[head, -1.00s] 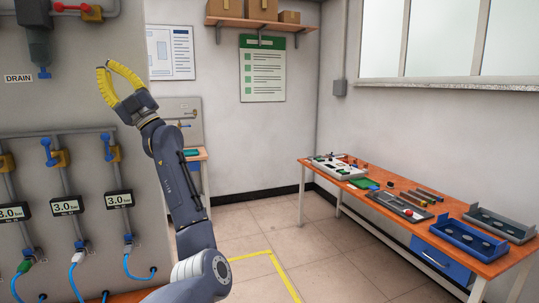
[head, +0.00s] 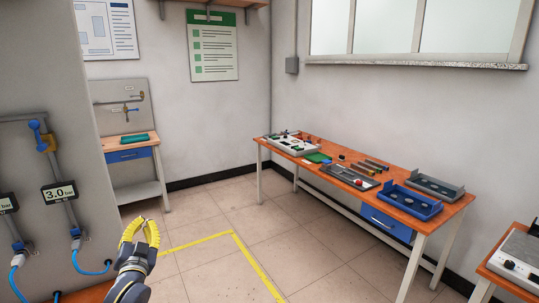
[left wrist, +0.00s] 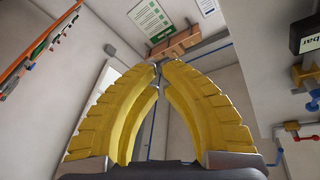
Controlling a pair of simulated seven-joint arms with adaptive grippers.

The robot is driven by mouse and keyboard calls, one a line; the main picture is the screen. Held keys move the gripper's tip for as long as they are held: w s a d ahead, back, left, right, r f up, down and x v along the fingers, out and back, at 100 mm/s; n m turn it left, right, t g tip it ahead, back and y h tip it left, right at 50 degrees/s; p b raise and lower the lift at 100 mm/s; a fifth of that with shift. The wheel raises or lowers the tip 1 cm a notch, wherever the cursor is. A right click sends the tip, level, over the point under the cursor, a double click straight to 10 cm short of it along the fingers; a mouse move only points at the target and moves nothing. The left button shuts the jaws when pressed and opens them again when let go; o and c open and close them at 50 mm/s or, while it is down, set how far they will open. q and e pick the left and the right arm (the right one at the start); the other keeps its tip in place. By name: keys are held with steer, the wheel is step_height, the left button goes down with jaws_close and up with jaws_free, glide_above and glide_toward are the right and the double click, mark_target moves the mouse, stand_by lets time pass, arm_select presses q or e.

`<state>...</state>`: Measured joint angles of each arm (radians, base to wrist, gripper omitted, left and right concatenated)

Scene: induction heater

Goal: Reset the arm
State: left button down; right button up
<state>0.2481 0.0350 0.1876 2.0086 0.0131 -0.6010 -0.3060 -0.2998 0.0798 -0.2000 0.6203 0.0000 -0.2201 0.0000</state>
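My left gripper (head: 145,219) has yellow ribbed fingers and stands at the lower left of the head view, pointing up. Its bowed fingers come together at the tips with nothing between them. In the left wrist view the fingers (left wrist: 160,64) arch up and meet at the tips, and the hollow between them is empty. My right gripper is in neither view now.
A grey panel (head: 48,158) with gauges, valves and blue hoses stands close on the left. A long orange workbench (head: 405,196) with trays and tools runs along the right wall. A small bench (head: 138,151) stands at the back. The floor between is clear.

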arm_select(q)
steer(key=s+d+f+m+g+h, duration=0.1)
steer(key=s+d+f+g, duration=0.1)
steer(key=s+f, duration=0.4)
steer(key=s+d+f+m+g, duration=0.15)
steer(key=s+f, duration=0.25)
steer(key=f, duration=0.4)
steer(key=s+d+f+g, duration=0.1)
steer(key=s+f+g, duration=0.3)
steer(key=s, duration=0.6)
steer(key=s+d+f+m+g, duration=0.1)
steer(key=s+f+g, duration=0.1)
steer(key=s+f, duration=0.55)
steer(key=s+d+f+g, duration=0.1)
steer(key=s+f+g, duration=0.2)
steer(key=s, duration=0.8)
steer(key=s+d+f+g+h, duration=0.1)
steer(key=s+d+f, duration=0.15)
steer(key=f, duration=1.35)
steer(key=s+d+f+g+h, duration=0.1)
steer(key=d+f+g+h, duration=0.15)
steer(key=f, duration=1.45)
steer(key=s+f+n+g, duration=0.2)
steer(key=s+f+n, duration=0.1)
steer(key=s+f, duration=1.6)
steer(key=s, duration=0.2)
steer(key=shift+s+d+h, duration=0.15)
steer(key=shift+s+h, duration=0.2)
